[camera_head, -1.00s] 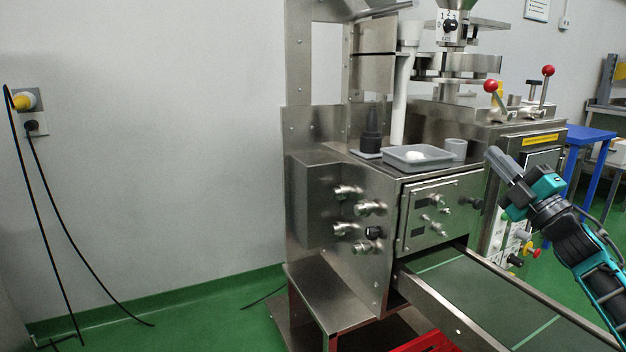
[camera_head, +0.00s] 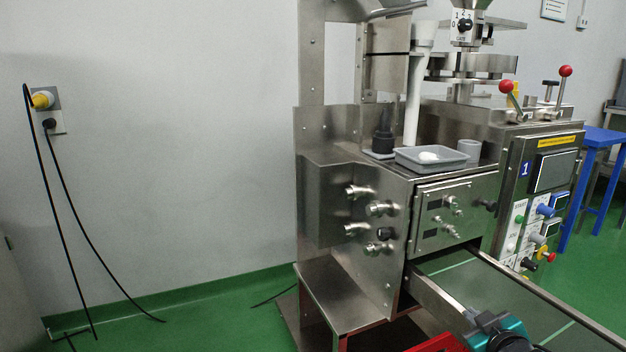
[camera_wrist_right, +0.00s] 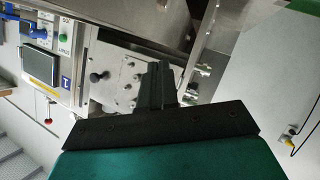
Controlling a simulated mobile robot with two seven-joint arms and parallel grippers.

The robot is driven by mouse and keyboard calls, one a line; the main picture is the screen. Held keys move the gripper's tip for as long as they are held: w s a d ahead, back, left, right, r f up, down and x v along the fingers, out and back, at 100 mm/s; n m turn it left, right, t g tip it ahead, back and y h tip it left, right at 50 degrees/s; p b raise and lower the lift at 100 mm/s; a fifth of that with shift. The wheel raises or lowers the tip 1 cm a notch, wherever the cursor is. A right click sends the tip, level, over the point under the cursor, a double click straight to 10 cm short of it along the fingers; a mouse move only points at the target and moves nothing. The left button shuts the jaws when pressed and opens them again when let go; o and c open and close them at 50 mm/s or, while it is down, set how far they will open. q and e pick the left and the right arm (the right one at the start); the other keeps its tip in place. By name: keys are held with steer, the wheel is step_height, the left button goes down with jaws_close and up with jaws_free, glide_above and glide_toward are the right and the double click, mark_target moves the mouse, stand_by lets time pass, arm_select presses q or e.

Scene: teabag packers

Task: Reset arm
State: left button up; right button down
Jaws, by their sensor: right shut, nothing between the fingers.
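My right gripper (camera_head: 485,320) shows at the bottom edge of the head view, grey and teal, in front of the conveyor channel of the steel teabag packer. Most of its arm is out of frame. In the right wrist view its dark fingers (camera_wrist_right: 158,84) are together with nothing between them, and they point towards the machine's front panel. My left gripper is in neither view.
The steel packer (camera_head: 345,205) carries a grey tray (camera_head: 432,164) with a white item. Its control panel (camera_head: 540,200) and conveyor (camera_head: 500,292) are on the right. A blue table (camera_head: 603,140) stands behind. Green floor (camera_head: 200,325) is open at left; black cables (camera_head: 95,235) hang from a wall socket.

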steer(key=s+a+f+m+g+y, duration=0.15)
steer(key=s+a+f, duration=0.35)
steer(key=s+a, duration=0.6)
steer(key=s+a+f+m+g+y, duration=0.1)
steer(key=s+a+f+g+y, duration=0.2)
steer(key=s+a, duration=0.8)
arm_select(q)
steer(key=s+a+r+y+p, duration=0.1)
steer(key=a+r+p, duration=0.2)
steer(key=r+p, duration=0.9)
steer(key=p, duration=0.5)
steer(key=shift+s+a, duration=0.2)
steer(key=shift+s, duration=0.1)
arm_select(e)
steer(key=s+d+r, duration=0.1)
steer(key=d+r, duration=0.2)
steer(key=r, duration=0.2)
steer(key=s+d+r+t+h, duration=0.1)
steer(key=s+d+r, duration=0.1)
steer(key=r, duration=0.3)
steer(key=shift+s+d+r, duration=0.3)
steer(key=shift+d+r, duration=0.1)
steer(key=shift+d, duration=0.05)
